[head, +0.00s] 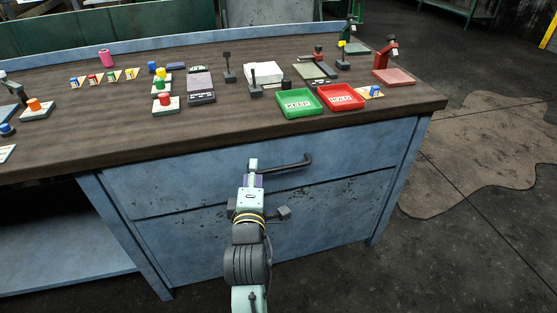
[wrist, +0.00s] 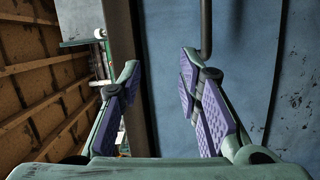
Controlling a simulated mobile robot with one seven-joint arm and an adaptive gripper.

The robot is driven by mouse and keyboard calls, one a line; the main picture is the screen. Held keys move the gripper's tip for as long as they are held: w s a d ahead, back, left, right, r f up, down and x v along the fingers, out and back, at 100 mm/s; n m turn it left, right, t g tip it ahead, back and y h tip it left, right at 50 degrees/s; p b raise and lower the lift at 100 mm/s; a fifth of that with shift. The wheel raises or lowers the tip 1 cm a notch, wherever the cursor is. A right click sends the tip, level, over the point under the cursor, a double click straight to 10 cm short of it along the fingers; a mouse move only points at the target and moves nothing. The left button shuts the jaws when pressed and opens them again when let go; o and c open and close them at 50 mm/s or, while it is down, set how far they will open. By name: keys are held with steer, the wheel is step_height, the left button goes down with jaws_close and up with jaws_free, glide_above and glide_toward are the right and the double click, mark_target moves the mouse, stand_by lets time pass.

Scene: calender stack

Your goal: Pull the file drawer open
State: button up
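The file drawer (head: 190,180) is the upper blue drawer under the bench top, and its front looks flush with the bench. Its dark bar handle (head: 290,165) runs across the front; in the wrist view the handle (wrist: 206,25) comes down from the top, at the tip of the right finger. My gripper (head: 253,167) is at the left end of the handle, in front of the drawer. In the wrist view my gripper (wrist: 160,72) is open, with nothing between its purple pads. I cannot tell whether a finger touches the handle.
A second drawer front (head: 330,215) lies below. The wooden bench top (head: 230,125) overhangs the drawers and carries a green tray (head: 300,112), a red tray (head: 340,104) and many small items. An open shelf (head: 60,250) is at left. Floor (head: 470,260) is clear at right.

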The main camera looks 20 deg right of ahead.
steer(key=g+h, duration=0.2)
glide_toward(283, 169)
steer(key=p+x, duration=0.2)
steer(key=x, duration=0.8)
steer(key=shift+w+d+f, duration=0.15)
steer(key=shift+w+d, duration=0.05)
steer(key=shift+w, duration=0.1)
steer(key=shift+c, duration=0.4)
jaws_close()
